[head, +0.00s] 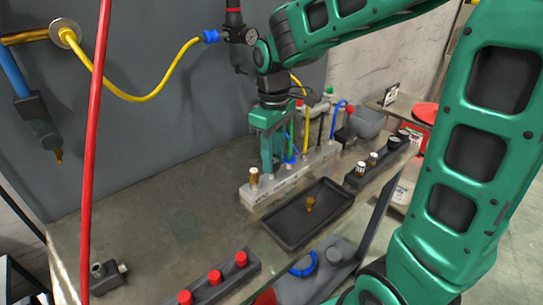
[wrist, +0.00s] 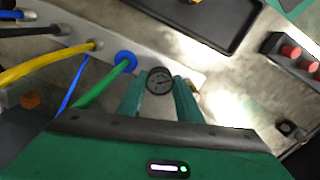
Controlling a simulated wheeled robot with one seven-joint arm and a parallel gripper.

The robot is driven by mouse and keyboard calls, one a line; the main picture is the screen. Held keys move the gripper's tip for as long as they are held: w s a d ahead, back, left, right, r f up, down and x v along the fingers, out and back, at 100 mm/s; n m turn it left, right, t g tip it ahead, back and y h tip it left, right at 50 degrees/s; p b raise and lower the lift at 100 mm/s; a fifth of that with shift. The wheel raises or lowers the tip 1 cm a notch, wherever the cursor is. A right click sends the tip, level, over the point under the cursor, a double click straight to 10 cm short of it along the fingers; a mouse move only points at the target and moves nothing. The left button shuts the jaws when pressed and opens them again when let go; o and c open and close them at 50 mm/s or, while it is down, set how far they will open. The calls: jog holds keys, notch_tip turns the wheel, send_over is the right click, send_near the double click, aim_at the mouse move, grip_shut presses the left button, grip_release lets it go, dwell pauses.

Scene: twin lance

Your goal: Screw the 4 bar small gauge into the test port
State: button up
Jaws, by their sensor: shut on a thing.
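My gripper (head: 272,168) is at the grey manifold block (head: 285,182), its fingers pointing down at the block's near side. In the wrist view, my gripper (wrist: 160,96) is shut on a small round gauge (wrist: 159,80) with a dark dial, between its two green fingers. The dial's marking is too small to read. The gauge sits over or against the pale block (wrist: 132,58); whether its stem is in a port cannot be told. In the head view the fingers hide the gauge. A brass fitting (head: 254,175) stands at the block's left end.
Green, yellow and blue hoses rise from the block beside my gripper. A black tray (head: 270,228) holds a brass piece (head: 310,203). A dark rack (head: 378,164) carries several gauges. A red-capped rack (head: 222,285) is in front.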

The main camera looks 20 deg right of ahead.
jog(key=shift+a, duration=0.1)
jog(key=o, duration=1.1)
jog(key=shift+c, duration=0.2)
jog(key=n, duration=0.5)
jog(key=shift+n, duration=0.3)
jog(key=n, duration=0.8)
jog(key=shift+n, duration=0.3)
jog(key=n, duration=0.4)
jog(key=shift+d, duration=0.2)
jog(key=n, duration=0.7)
